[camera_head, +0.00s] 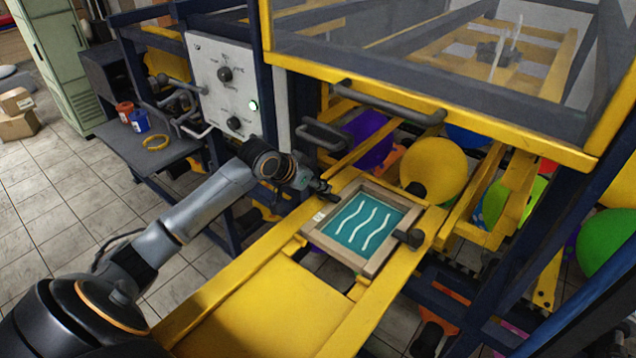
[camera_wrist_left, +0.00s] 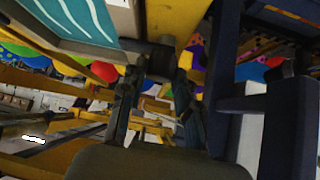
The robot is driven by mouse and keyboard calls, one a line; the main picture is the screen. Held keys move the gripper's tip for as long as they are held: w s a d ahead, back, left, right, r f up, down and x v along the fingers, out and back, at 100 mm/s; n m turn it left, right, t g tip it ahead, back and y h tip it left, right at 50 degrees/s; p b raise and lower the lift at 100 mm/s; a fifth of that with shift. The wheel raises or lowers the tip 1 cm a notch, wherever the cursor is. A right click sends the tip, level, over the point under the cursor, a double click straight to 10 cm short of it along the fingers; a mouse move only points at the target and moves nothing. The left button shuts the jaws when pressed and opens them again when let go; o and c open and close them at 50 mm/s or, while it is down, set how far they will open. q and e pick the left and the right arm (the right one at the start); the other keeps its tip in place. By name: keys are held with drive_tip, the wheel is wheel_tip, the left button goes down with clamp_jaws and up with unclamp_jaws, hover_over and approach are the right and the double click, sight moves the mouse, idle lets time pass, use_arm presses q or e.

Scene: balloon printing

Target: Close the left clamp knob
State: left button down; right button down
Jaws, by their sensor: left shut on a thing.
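The printing screen, a wooden frame around a teal panel with white wavy lines (camera_head: 364,222), lies on the yellow machine frame. My left gripper (camera_head: 328,191) is at its upper left edge, shut on the dark left clamp knob. In the head view the gripper mostly hides this knob. In the left wrist view the dark knob (camera_wrist_left: 160,57) sits between the fingertips of my left gripper (camera_wrist_left: 158,75), beside the screen frame. The other clamp knob (camera_head: 408,238), dark and cylindrical, is at the screen's right edge. My right gripper is not in view.
A yellow-framed hood with a dark handle (camera_head: 390,105) hangs just above and behind the screen. A control panel (camera_head: 226,85) and a side table with red and blue cups (camera_head: 139,120) stand to the left. Several balloons (camera_head: 434,168) lie under the frame.

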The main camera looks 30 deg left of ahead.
use_arm(q)
drive_tip(key=shift+f+m+h, duration=0.15)
drive_tip(key=shift+m+h, duration=0.25)
drive_tip(key=shift+m, duration=0.1)
drive_tip(key=c, duration=1)
unclamp_jaws()
drive_tip(key=v, duration=1.2)
drive_tip(key=shift+w, duration=0.1)
